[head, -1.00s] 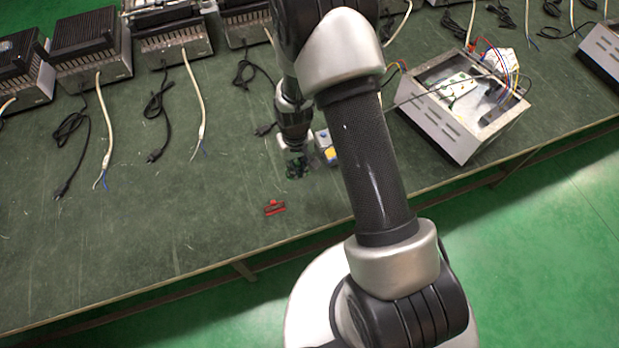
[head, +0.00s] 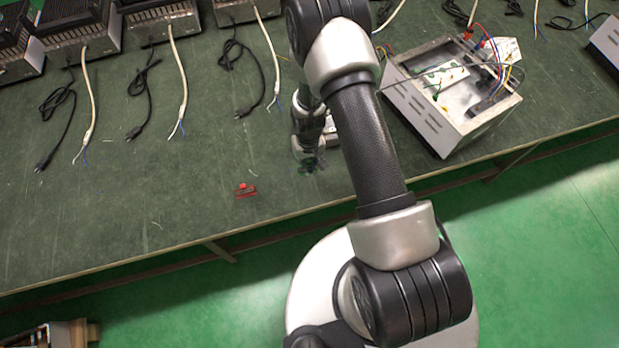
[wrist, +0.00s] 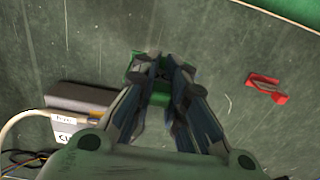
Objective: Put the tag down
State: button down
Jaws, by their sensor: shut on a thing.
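My gripper (head: 310,166) hangs low over the front part of the green workbench (head: 180,225). In the wrist view its fingers (wrist: 160,75) are closed around a small green piece (wrist: 160,98), which I take to be the tag. The fingers hide most of it, and any writing on it cannot be read. I cannot tell whether it touches the bench top. A red clip-like part (head: 246,191) lies on the bench to the left of my gripper; in the wrist view this red part (wrist: 267,87) is at the right.
An open metal housing (head: 450,90) with coloured wires stands to the right. Several heater units (head: 160,20) with loose cables line the back. In the wrist view a grey box (wrist: 88,97) and a labelled white cable (wrist: 40,114) lie left of my fingers. Bench around the red part is clear.

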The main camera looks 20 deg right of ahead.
aim_at(309, 182)
notch_tip(309, 182, down, 9)
jog(key=shift+r+b, duration=0.2)
jog(key=shift+b, duration=0.75)
jog(key=shift+f, duration=0.15)
jog(key=c, duration=1.6)
grip_release()
